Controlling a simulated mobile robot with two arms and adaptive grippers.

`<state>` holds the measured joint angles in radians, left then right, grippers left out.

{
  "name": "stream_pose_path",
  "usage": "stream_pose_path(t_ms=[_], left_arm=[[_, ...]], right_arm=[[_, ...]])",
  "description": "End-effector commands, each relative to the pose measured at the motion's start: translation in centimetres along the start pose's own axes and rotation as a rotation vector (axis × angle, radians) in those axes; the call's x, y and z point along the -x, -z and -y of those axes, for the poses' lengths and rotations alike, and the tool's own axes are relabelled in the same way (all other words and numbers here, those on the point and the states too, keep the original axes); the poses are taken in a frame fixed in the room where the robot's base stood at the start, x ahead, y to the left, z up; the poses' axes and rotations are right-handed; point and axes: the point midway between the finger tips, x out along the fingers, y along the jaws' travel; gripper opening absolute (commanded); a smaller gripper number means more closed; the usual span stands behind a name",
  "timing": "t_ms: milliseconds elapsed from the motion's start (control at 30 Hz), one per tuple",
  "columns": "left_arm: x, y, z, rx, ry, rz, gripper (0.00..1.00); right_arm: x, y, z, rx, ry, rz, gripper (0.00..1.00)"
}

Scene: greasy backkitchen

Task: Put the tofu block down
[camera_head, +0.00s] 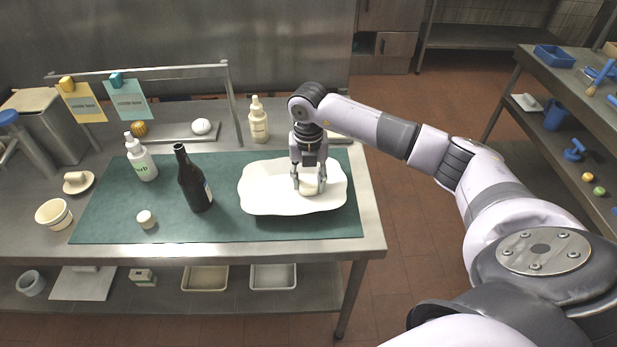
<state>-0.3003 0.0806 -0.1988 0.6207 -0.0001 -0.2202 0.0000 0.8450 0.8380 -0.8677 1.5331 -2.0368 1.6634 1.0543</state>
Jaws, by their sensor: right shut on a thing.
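The tofu block (309,187) is a small pale off-white piece. It is at the white wavy-edged platter (262,199), right of the platter's middle. My right gripper (309,188) points straight down and is shut on the tofu block, with a finger on each side. I cannot tell whether the block touches the platter. The gripper partly hides the block. The platter lies on the right part of a green mat (240,228). My left gripper is not in view.
A dark bottle (193,182) stands left of the platter, with a white squeeze bottle (140,160) and a small white jar (146,219) further left. A cream bottle (258,122) stands behind the platter. The table's right edge (372,215) is close to the platter.

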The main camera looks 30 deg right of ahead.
Motion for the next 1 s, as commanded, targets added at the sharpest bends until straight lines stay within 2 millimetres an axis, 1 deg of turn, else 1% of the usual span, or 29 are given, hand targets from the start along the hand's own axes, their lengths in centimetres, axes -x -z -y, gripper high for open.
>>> stream_pose_path(t_ms=[233, 367, 400, 667, 933, 1000], left_arm=[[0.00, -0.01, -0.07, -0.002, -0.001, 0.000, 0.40], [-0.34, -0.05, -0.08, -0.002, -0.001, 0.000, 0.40], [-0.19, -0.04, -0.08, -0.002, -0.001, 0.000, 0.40], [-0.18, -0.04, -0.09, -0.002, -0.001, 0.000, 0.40], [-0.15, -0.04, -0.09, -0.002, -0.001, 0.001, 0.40], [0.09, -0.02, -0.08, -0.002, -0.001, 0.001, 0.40]], right_arm=[[-0.17, -0.04, -0.04, 0.000, -0.001, 0.002, 0.12], [-0.60, -0.04, -0.02, 0.000, -0.001, 0.001, 0.12], [-0.43, -0.05, -0.02, 0.000, -0.001, 0.002, 0.42], [-0.41, -0.04, -0.01, -0.001, -0.001, 0.001, 0.59], [-0.36, -0.05, -0.01, -0.001, -0.001, 0.001, 0.59], [-0.05, -0.06, -0.02, -0.001, -0.001, 0.002, 0.59]])
